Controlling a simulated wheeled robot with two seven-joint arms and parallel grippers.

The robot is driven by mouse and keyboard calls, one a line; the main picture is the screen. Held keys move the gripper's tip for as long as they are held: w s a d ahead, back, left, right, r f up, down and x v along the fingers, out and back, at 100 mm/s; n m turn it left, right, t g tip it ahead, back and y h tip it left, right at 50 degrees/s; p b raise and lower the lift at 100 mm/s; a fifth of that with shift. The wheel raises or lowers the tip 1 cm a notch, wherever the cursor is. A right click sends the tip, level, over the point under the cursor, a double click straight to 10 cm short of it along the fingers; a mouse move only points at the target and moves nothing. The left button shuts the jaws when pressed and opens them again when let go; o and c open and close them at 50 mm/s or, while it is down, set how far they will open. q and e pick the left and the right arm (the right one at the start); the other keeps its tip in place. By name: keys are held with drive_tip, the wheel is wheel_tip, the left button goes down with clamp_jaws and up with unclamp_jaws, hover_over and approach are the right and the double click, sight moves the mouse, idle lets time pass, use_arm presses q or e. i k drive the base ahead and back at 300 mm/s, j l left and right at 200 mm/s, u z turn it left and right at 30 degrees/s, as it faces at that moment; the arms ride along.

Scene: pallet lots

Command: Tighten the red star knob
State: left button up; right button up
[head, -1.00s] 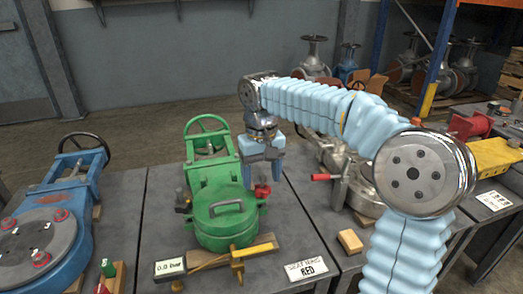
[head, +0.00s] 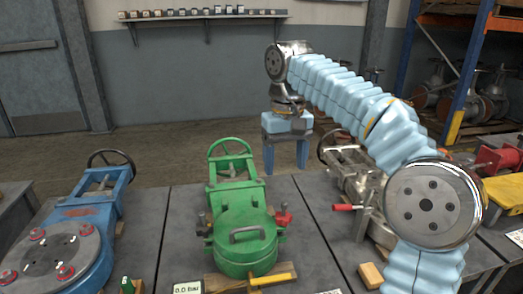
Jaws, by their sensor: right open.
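The red star knob (head: 283,219) sits on the right side of the green valve body (head: 246,236), beside its round lid. My right gripper (head: 285,168) is open and empty, with its two blue fingers pointing down. It hangs above and beyond the red knob, apart from it, to the right of the green valve's handwheel. Nothing visible lies between the fingers. My left gripper is out of view.
A blue valve (head: 75,230) with red knobs on its flange stands at the left. A grey metal valve (head: 358,180) with a red-handled lever (head: 347,207) is at the right, beneath my right arm. A small wooden block (head: 371,275) lies near the front.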

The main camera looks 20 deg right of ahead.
sight(283, 221)
drive_tip(key=k, duration=1)
